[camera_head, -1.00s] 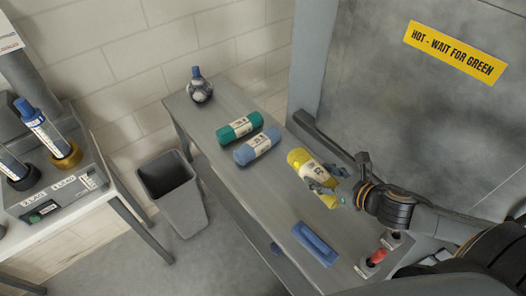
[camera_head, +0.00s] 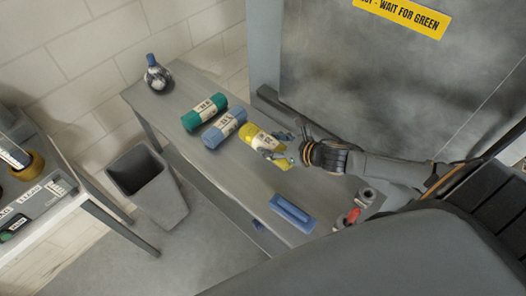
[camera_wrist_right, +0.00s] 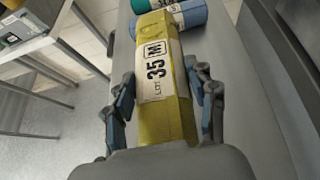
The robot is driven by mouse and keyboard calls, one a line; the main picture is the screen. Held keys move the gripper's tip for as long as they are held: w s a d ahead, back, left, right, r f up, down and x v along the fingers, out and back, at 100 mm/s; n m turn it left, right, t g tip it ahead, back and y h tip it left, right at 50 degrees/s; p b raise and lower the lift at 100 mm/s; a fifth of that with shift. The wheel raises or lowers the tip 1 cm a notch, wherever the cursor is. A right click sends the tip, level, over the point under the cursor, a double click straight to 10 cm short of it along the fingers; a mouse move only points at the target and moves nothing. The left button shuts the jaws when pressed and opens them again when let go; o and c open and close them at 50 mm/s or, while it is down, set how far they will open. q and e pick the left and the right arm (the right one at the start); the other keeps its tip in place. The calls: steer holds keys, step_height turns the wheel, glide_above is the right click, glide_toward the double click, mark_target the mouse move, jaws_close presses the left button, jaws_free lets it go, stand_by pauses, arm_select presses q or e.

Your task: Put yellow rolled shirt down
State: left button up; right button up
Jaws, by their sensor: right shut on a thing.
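The yellow rolled shirt (camera_head: 254,136) has a white label band and is at the bench (camera_head: 172,97), just right of the blue rolled shirt (camera_head: 225,129). My right gripper (camera_head: 279,151) is shut on its near end. In the right wrist view the yellow shirt (camera_wrist_right: 161,85) lies lengthwise between the two fingers (camera_wrist_right: 163,105), its label reading "35 M". I cannot tell whether it touches the bench top. A green rolled shirt (camera_head: 204,112) lies beyond the blue one. My left gripper is not in view.
A round bottle with a blue cap (camera_head: 157,73) stands at the bench's far end. A blue tray-like block (camera_head: 293,213) and a red-handled item (camera_head: 348,218) are at the near end. A grey bin (camera_head: 147,185) stands on the floor left of the bench.

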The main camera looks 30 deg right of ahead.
mark_target(264, 146)
steer(key=w+f+b, duration=0.2)
steer(key=f, duration=0.1)
steer(key=w+f+b, duration=0.1)
steer(key=f, duration=0.1)
steer(key=shift+w+a+f, duration=0.15)
steer(key=shift+w+a, duration=0.2)
steer(key=shift+w, duration=0.05)
arm_select(q)
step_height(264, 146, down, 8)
steer(key=b, duration=0.3)
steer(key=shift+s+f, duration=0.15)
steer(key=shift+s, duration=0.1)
arm_select(e)
step_height(264, 146, down, 3)
steer(key=shift+w+f, duration=0.1)
steer(key=shift+w, duration=0.05)
arm_select(q)
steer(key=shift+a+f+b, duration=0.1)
steer(key=shift+b, duration=0.25)
arm_select(e)
steer(key=shift+a+f, duration=0.1)
steer(key=shift+f, duration=0.05)
steer(key=o, duration=1.3)
